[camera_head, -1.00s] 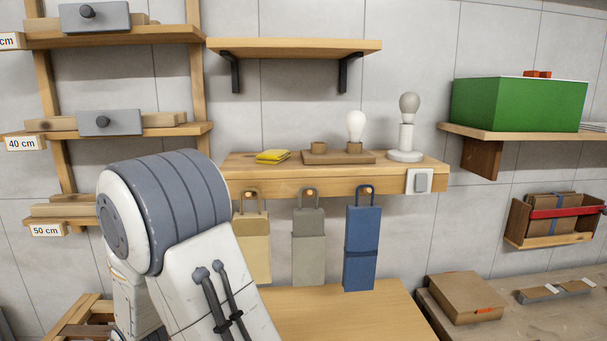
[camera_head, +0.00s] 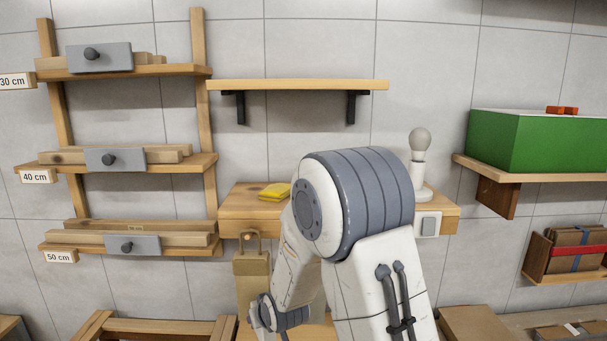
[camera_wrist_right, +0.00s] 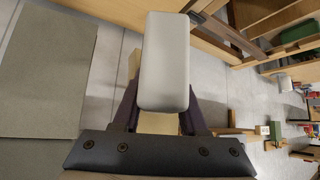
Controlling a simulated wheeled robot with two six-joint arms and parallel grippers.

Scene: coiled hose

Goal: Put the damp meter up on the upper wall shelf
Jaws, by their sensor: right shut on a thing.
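The upper wall shelf (camera_head: 298,86) is a bare wooden board on two black brackets in the head view. In the right wrist view, my right gripper (camera_wrist_right: 160,108) is shut on a pale grey-white block with rounded corners (camera_wrist_right: 165,60). This looks like the damp meter, but no dial or marking shows. A tan piece shows beneath it between the fingers. In the head view my right arm bends down below the shelf. Its wrist is at the bottom edge, and the fingers and held block are not visible there. My left gripper is in neither current view.
A lower wooden ledge (camera_head: 240,200) holds yellow cloths (camera_head: 275,191) and a lamp (camera_head: 420,160); my arm hides its middle. A rack with labelled shelves (camera_head: 115,165) stands left. A green box (camera_head: 540,142) sits on a right shelf. The wall above the upper shelf is clear.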

